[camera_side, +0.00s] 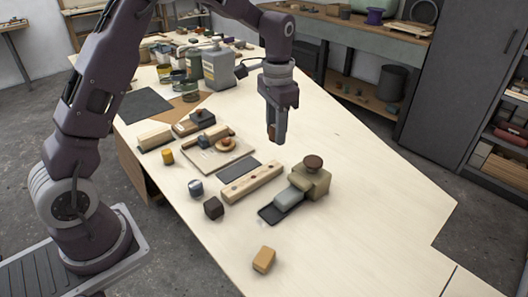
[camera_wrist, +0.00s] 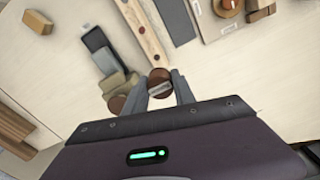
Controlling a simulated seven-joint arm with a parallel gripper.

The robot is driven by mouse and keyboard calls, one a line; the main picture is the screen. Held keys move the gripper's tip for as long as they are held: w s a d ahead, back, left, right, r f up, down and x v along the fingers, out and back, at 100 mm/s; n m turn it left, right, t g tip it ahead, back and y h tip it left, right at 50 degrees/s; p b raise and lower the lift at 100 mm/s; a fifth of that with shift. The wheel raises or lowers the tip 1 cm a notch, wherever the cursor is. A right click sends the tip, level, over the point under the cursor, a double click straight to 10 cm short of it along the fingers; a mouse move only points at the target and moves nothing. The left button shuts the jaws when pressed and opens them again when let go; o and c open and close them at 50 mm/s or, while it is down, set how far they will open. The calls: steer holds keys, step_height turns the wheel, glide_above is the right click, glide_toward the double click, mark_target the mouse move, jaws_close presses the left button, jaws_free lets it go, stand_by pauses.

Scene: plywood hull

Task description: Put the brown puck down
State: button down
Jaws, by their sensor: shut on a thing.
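My gripper (camera_wrist: 160,90) is shut on the brown puck (camera_wrist: 159,75), whose round edge shows between the fingertips in the wrist view. In the side view my gripper (camera_side: 276,138) hangs above the table, behind the wooden rail, and the held puck cannot be made out there. A second brown round piece (camera_side: 313,162) sits on top of a tan block (camera_side: 318,183). In the wrist view this second piece (camera_wrist: 116,104) lies left of the fingers and is partly covered.
A wooden rail with dark spots (camera_side: 240,189), a grey-green block (camera_side: 289,199) and a dark tray (camera_side: 270,215) are near the tan block. A dark cube (camera_side: 213,208) and ochre block (camera_side: 263,260) stand nearer the camera. The table's right side (camera_side: 370,200) is clear.

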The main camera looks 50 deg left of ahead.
steer(key=s+a, duration=0.7)
steer(key=a, duration=0.2)
glide_above(182, 178)
step_height(182, 178, down, 10)
steer(key=shift+f, duration=0.1)
steer(key=shift+w+a+f, duration=0.1)
steer(key=shift+f, duration=0.05)
steer(key=shift+f, duration=0.35)
